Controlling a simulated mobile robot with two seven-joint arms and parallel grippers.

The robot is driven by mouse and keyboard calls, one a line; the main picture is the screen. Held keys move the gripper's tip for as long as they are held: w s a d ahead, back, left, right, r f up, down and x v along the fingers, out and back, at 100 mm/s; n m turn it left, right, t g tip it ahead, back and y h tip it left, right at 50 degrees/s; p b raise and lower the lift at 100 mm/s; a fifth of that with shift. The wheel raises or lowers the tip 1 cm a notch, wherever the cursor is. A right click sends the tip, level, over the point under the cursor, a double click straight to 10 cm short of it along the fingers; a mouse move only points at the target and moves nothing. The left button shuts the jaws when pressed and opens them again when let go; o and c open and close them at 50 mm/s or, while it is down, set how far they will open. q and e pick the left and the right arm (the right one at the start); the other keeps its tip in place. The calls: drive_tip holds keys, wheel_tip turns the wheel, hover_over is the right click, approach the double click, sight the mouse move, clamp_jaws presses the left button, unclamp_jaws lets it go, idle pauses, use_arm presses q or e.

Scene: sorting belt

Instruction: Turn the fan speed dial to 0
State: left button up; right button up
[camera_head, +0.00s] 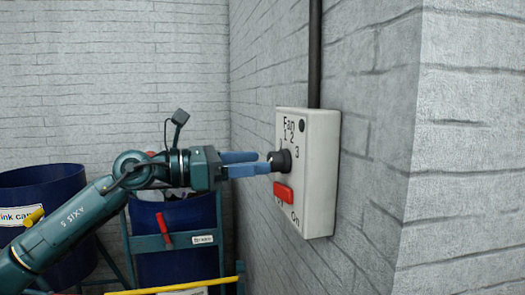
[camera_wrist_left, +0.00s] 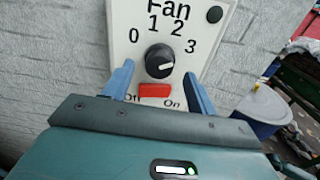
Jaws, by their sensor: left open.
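The fan speed dial (camera_head: 281,160) is a round black knob on a white control box (camera_head: 318,175) fixed to the brick wall. In the left wrist view the dial (camera_wrist_left: 159,60) sits below the printed numbers 0, 1, 2 and 3. Its white mark points to the right, on the side of the 3. My left gripper (camera_head: 263,162) is open, with its blue fingertips close to the dial. In the left wrist view the fingers (camera_wrist_left: 158,76) stand to either side of the dial's lower part, apart from it. My right gripper is not in view.
A red Off/On switch (camera_head: 283,191) lies just below the dial. A dark pipe (camera_head: 314,50) runs up the wall from the box. Blue bins (camera_head: 60,185) stand behind my left arm. The wall corner juts out at the right.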

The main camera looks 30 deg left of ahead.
sight(278, 162)
use_arm(q)
drive_tip(key=shift+w+d+r+p, duration=0.25)
drive_tip(key=shift+w+d+p, duration=0.2)
drive_tip(key=shift+w+p, duration=0.2)
drive_tip(key=shift+w+d+f+p, duration=0.2)
drive_tip(key=shift+w+d+p, duration=0.15)
drive_tip(key=shift+w, duration=0.1)
drive_tip(key=c, duration=1)
